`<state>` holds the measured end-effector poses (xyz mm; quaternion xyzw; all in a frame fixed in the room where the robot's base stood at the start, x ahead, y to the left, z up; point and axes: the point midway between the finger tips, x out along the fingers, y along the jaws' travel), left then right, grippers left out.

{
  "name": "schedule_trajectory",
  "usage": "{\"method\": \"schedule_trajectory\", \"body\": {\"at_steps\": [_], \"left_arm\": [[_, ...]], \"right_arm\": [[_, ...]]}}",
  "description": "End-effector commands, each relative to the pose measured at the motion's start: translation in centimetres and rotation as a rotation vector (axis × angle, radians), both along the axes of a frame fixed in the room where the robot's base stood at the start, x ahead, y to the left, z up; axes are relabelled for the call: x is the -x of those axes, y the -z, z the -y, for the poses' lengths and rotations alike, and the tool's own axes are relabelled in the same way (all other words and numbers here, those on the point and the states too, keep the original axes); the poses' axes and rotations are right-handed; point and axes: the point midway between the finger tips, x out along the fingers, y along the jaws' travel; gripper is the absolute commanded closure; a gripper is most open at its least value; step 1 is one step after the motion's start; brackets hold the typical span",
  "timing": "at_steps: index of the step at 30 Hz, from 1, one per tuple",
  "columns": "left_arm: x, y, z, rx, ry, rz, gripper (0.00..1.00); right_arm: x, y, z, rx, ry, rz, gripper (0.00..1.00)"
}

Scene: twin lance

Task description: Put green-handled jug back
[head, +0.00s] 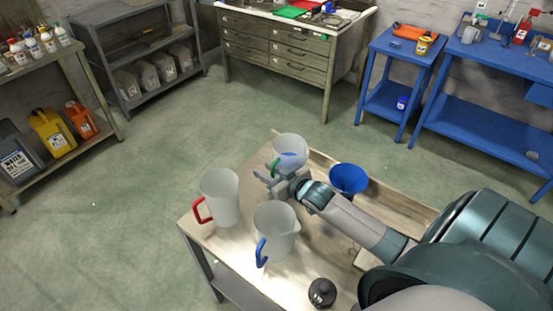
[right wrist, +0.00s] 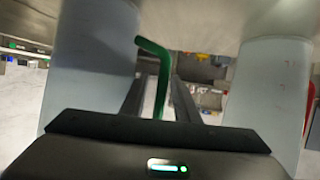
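The green-handled jug (head: 290,148) is a translucent pale jug at the far end of the wooden bench, upright or nearly so. I cannot tell whether it rests on the bench. My right gripper (head: 267,181) is beside it on the handle side. In the right wrist view, the green handle (right wrist: 157,85) stands between the two spread fingers (right wrist: 168,98), with a gap showing on the right. The jug's body (right wrist: 90,65) fills the left there. My left gripper is not in view.
A red-handled jug (head: 221,197) and a blue-handled jug (head: 277,230) stand nearby on the bench (head: 255,170). A blue funnel (head: 348,179) is right of my gripper. A black lidded item (head: 322,292) sits at the near edge. Shelves and blue tables stand beyond open floor.

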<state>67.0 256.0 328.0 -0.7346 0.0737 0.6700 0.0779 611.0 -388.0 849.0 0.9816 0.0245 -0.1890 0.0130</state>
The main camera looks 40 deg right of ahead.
Motion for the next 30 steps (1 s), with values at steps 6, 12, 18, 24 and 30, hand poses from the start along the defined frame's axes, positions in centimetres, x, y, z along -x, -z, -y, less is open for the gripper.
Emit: {"method": "schedule_trajectory", "body": {"at_steps": [6,12,18,24,30], "left_arm": [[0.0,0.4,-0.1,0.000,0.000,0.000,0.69],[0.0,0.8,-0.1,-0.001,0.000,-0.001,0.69],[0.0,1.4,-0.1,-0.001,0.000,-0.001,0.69],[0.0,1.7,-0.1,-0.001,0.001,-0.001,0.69],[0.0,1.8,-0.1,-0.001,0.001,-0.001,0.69]], "right_arm": [[1.6,-0.4,0.1,0.000,0.001,-0.002,0.72],[4.4,-1.4,0.2,0.000,0.000,-0.002,0.72],[7.5,-2.7,0.4,0.001,0.001,-0.001,0.72],[9.8,-3.7,0.5,0.000,0.000,-0.001,0.72],[10.9,-4.3,0.6,-0.001,0.001,-0.001,0.72]]}}
